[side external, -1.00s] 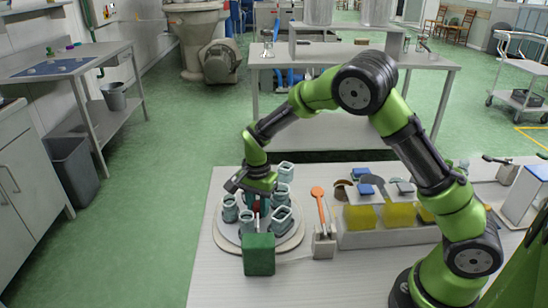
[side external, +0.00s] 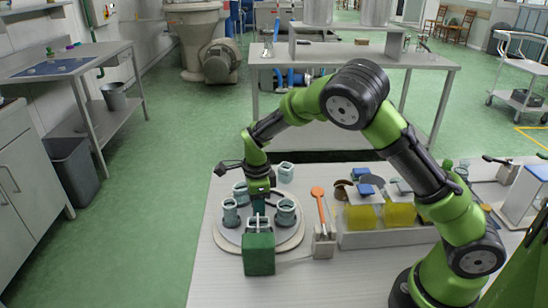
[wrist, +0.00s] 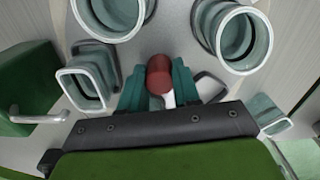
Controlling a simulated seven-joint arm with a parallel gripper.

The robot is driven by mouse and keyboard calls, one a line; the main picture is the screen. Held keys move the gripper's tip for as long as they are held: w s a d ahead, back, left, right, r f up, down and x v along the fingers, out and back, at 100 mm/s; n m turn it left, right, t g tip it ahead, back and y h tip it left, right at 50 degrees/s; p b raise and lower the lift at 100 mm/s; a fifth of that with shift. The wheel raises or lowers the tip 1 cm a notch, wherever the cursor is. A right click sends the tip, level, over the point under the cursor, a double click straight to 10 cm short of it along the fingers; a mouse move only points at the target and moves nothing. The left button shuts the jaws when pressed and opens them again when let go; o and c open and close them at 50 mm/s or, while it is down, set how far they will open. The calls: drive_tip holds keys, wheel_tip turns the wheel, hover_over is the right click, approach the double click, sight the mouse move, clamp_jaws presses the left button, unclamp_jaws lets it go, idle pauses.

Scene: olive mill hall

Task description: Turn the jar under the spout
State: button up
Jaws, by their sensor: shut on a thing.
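A pale round turntable (side external: 223,240) carries several grey-green jars, among them a round one (side external: 286,212) at right and another (side external: 230,212) at left. A square-mouthed jar (wrist: 82,88) stands nearest the green box (side external: 259,256). A grey spout (wrist: 40,118) sticks out of that box and ends close to this jar's corner; I cannot tell whether it is over the mouth. My gripper (side external: 258,204) points down over the turntable's middle. In the wrist view its teal fingers (wrist: 158,88) are shut on a red knob (wrist: 159,72). The side view hides the knob.
Another jar (side external: 286,172) stands behind the turntable, apparently off it. An orange spoon-shaped tool (side external: 319,205) in a stand and a tray (side external: 385,240) with yellow blocks are to the right. The bench is clear left of the turntable.

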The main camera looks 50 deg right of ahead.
drive_tip(key=o, duration=0.7)
wheel_tip(320, 180, up, 8)
drive_tip(key=shift+r, duration=0.1)
idle(0.3)
